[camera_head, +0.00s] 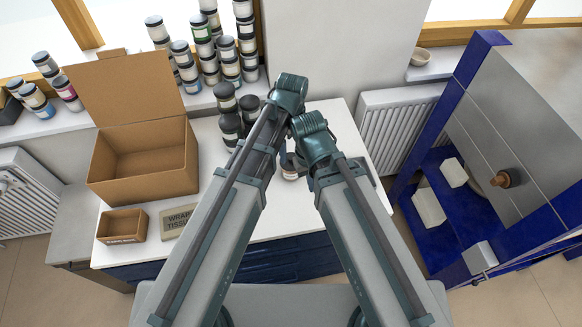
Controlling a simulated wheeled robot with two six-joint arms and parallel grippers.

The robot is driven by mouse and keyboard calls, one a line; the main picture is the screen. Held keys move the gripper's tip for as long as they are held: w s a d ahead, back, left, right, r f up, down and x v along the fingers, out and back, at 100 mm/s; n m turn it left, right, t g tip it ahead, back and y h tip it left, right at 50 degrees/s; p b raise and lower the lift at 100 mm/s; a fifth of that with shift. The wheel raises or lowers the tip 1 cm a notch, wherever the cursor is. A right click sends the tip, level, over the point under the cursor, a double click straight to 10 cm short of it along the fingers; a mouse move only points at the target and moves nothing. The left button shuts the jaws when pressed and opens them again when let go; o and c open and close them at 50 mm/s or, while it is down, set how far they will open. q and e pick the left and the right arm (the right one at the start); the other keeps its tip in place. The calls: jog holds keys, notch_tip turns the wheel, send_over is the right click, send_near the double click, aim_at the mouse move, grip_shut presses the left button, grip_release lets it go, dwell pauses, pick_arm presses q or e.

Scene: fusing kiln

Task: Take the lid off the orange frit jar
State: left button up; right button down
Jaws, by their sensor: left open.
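My left arm reaches up over the white table, and its gripper (284,159) is mostly hidden behind my own arm links; its jaws are open. A jar (290,172) shows in the narrow gap between my two arms, close to the left gripper. Only a small part of it shows, so I cannot tell its frit colour or whether a lid is on it. No orange jar can be made out clearly. My right arm reaches in beside the left one, and its gripper is hidden behind the links.
Several dark-lidded jars (229,128) stand on the table (270,224) left of my arms. More jars (202,35) are stacked on the sill. The blue kiln (468,62) stands right.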

aim_at(291, 160)
pick_arm(q)
jog(key=shift+f, duration=0.25)
pick_arm(e)
jog(key=shift+f, duration=0.3)
pick_arm(q)
notch_tip(291, 160, down, 5)
jog(key=b, duration=0.5)
jog(key=shift+a+f, duration=0.1)
jog(key=shift+a, duration=0.05)
pick_arm(e)
notch_tip(291, 160, down, 5)
jog(key=shift+f, duration=0.1)
pick_arm(q)
jog(key=c, duration=1)
jog(key=shift+r, duration=0.2)
pick_arm(e)
jog(key=shift+r, duration=0.25)
